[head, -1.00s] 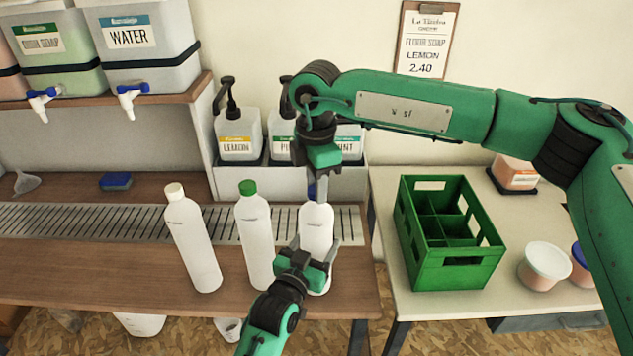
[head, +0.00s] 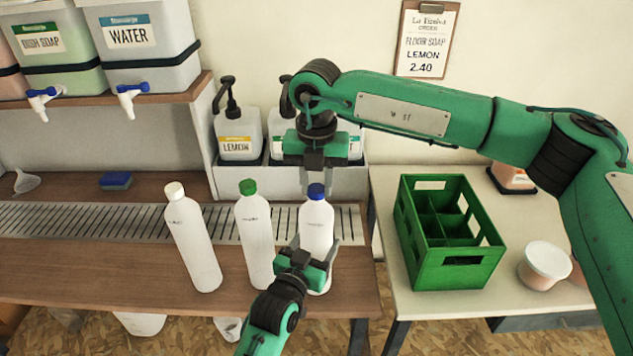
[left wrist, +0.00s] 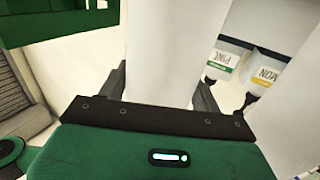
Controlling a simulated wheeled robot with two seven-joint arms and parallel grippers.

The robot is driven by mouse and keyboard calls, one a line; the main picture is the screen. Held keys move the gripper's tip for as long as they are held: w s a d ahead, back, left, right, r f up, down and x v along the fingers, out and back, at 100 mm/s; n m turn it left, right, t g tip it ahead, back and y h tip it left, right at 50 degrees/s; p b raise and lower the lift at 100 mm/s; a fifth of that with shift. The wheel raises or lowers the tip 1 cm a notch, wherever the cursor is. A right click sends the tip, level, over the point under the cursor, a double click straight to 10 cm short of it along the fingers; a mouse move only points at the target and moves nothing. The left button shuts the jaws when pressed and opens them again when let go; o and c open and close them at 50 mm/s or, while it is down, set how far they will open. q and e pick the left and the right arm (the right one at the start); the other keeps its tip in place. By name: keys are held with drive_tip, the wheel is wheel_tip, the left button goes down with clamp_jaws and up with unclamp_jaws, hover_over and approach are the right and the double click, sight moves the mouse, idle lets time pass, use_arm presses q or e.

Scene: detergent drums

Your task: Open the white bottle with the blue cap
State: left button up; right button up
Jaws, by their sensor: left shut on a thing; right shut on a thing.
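The white bottle (head: 316,232) with the blue cap (head: 316,191) stands upright near the right end of the wooden counter. My left gripper (head: 318,258) is shut on its lower body from the front. The bottle's white body also fills the middle of the left wrist view (left wrist: 165,50), between the fingers. My right gripper (head: 317,183) points down from above, shut on the blue cap, with a finger on either side. The cap sits at the bottle's top; whether it has loosened cannot be told.
A green-capped bottle (head: 255,240) stands close on the left, and a white-capped bottle (head: 192,245) leans in view beyond it. Pump bottles (head: 238,133) stand behind in a grey rack. A green crate (head: 450,272) and white tub (head: 545,262) are on the right table.

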drive_tip(key=n, duration=0.7)
drive_tip(key=shift+n, duration=0.4)
drive_tip(key=n, duration=1.2)
drive_tip(key=shift+r, duration=0.1)
drive_tip(key=n, duration=0.6)
drive_tip(key=shift+n, duration=0.3)
drive_tip(key=n, duration=0.7)
drive_tip(key=shift+n, duration=0.3)
drive_tip(key=n, duration=0.4)
drive_tip(key=shift+n, duration=0.3)
drive_tip(key=n, duration=0.3)
drive_tip(key=shift+r, duration=0.25)
drive_tip(key=shift+r, duration=0.9)
